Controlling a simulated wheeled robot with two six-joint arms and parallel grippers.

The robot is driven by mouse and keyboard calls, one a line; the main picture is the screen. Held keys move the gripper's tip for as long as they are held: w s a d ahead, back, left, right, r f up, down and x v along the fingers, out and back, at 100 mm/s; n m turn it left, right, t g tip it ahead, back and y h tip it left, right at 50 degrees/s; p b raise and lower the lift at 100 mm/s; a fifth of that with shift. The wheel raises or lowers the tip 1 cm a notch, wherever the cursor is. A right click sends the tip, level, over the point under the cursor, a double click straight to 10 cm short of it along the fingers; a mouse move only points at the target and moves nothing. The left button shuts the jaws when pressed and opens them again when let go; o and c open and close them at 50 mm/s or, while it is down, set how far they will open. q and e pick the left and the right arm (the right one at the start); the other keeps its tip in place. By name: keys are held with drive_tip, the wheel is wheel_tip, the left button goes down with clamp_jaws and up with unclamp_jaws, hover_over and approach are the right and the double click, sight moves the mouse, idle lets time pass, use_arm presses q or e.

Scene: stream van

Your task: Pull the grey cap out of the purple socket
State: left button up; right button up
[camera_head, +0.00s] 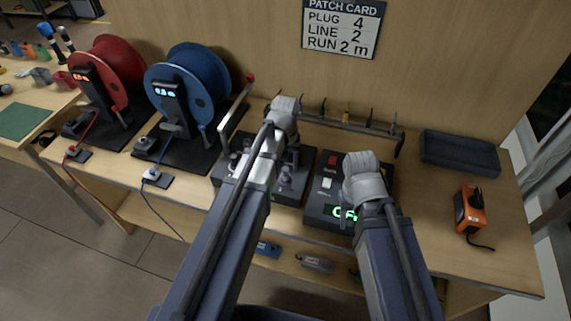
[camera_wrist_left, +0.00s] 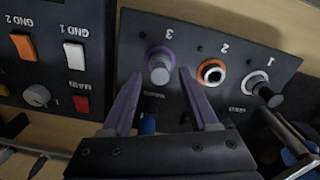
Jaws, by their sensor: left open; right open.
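The grey cap (camera_wrist_left: 159,72) sits in the purple socket (camera_wrist_left: 168,54), marked 3, on a dark panel. My left gripper (camera_wrist_left: 161,82) is open, its two purple-grey fingers on either side of the cap; I cannot tell whether they touch it. In the head view my left gripper (camera_head: 243,178) is low over the dark panel box (camera_head: 292,194), and my arm hides the socket there. My right gripper (camera_head: 347,213) is open and points down over the box with the lit green display.
An orange-ringed socket (camera_wrist_left: 211,73) stands open beside the purple one. A white-ringed socket (camera_wrist_left: 257,80) holds a dark plug or cap. The switch box (camera_wrist_left: 60,55) adjoins the panel. Red (camera_head: 110,75) and blue (camera_head: 195,80) reels stand left; an orange device (camera_head: 469,209) lies right.

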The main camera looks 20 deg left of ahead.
sight(285, 174)
use_arm(q)
wheel_tip(285, 174, down, 2)
drive_tip(key=shift+f+b, duration=0.2)
drive_tip(key=shift+b, duration=0.55)
clamp_jaws()
idle(0.4)
